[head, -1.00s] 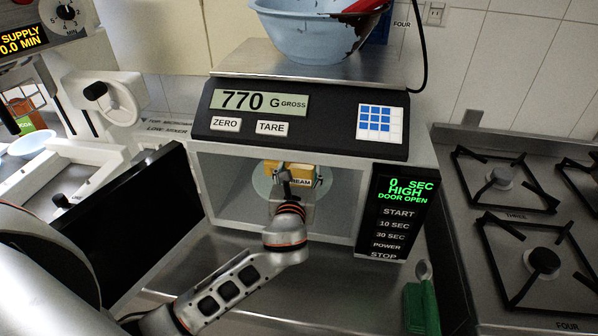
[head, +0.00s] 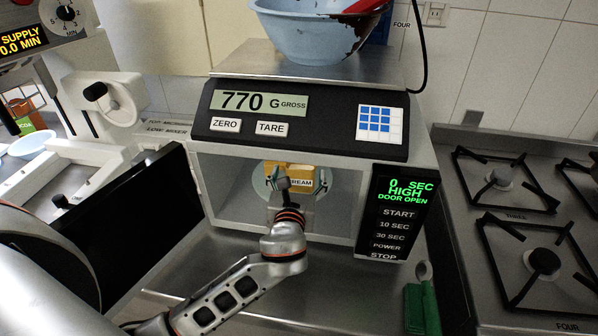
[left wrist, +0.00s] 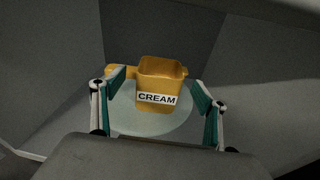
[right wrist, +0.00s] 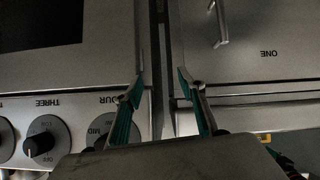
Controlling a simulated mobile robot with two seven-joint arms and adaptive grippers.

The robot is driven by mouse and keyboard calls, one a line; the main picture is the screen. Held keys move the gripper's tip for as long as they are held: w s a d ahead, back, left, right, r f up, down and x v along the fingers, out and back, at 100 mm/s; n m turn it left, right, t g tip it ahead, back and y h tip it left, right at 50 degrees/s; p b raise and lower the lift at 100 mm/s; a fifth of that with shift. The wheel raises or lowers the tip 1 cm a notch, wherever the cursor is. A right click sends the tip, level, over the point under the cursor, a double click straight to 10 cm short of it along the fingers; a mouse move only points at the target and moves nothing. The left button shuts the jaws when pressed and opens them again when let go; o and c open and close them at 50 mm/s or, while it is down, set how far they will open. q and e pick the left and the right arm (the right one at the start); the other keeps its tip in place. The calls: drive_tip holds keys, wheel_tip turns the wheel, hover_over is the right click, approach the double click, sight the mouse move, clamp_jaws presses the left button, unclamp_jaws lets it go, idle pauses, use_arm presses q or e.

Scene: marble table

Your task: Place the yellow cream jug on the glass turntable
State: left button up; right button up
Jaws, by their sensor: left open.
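The yellow cream jug (left wrist: 160,79), labelled CREAM, stands upright on the round glass turntable (left wrist: 130,123) inside the open microwave. In the head view the jug (head: 296,169) is partly hidden by my left gripper (head: 292,186), and little of the turntable (head: 262,183) shows. In the left wrist view my left gripper (left wrist: 160,90) is open, its fingers apart on either side of the jug, with gaps to it. My right gripper (right wrist: 163,82) is open and empty, in front of a stove front with knobs and a handled metal panel.
The microwave door (head: 130,235) hangs open at the left. A scale (head: 300,115) reading 770 G sits on top with a blue bowl (head: 315,35). The hob (head: 530,220) is at the right; a green object (head: 415,308) stands at the front.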

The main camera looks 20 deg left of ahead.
use_arm(q)
drive_tip(key=v, duration=1)
